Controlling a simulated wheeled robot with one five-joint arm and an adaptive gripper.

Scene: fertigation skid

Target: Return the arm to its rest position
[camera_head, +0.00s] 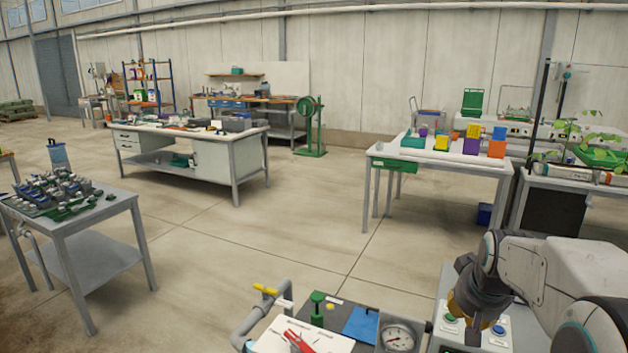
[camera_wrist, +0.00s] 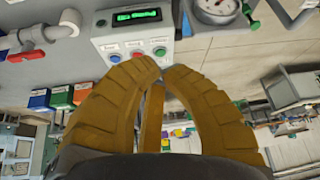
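My arm reaches in from the lower right of the head view, bent down. My gripper (camera_head: 462,312) hangs in front of the skid's control box (camera_head: 470,338), hiding part of its face. In the wrist view, my gripper's ochre fingers (camera_wrist: 161,68) come together at the tips, with nothing seen between them. Beyond the tips is the control box (camera_wrist: 105,35) with a lit green display and a row of buttons. I cannot tell the exact gap between the fingertips and the box; no touch shows.
A table with coloured blocks (camera_head: 440,157) stands behind. A fittings table (camera_head: 75,225) is at left. The middle floor is open.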

